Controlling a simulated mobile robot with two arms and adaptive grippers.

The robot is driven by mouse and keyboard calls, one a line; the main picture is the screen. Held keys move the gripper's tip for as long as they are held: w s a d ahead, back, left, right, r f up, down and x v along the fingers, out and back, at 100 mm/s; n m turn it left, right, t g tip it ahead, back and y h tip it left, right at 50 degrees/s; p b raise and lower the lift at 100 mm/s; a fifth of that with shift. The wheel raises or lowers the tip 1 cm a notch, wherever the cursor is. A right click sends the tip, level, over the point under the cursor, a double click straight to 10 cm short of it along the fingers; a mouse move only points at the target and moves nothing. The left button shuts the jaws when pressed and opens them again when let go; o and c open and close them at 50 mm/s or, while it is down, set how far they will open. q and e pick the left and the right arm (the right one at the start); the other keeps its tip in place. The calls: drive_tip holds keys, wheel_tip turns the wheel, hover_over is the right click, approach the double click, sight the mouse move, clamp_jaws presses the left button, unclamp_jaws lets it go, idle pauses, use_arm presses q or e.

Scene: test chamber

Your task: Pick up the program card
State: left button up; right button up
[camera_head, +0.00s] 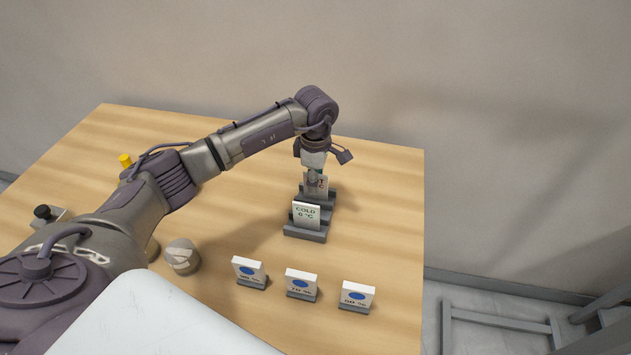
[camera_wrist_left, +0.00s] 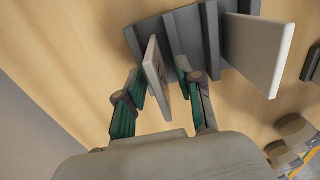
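A white card with red marks ending in "T" (camera_head: 322,184) stands in the rear slotted dark grey holder (camera_head: 325,200), partly hidden by my left gripper (camera_head: 314,172). In the left wrist view this card (camera_wrist_left: 157,72) stands between the two teal-padded fingers of the left gripper (camera_wrist_left: 160,78). The fingers are apart on either side of it, and gaps seem to show. A white card marked "COLD 0 °C" (camera_head: 306,215) stands in the holder in front; it also shows in the left wrist view (camera_wrist_left: 260,50). My right gripper is not in view.
Three white cards with blue ovals, at left (camera_head: 249,268), middle (camera_head: 300,283) and right (camera_head: 357,295), stand in small holders near the front of the wooden table (camera_head: 390,200). The table's right side is clear.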

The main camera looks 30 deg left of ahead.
use_arm(q)
drive_tip(key=shift+f, duration=0.3)
clamp_jaws()
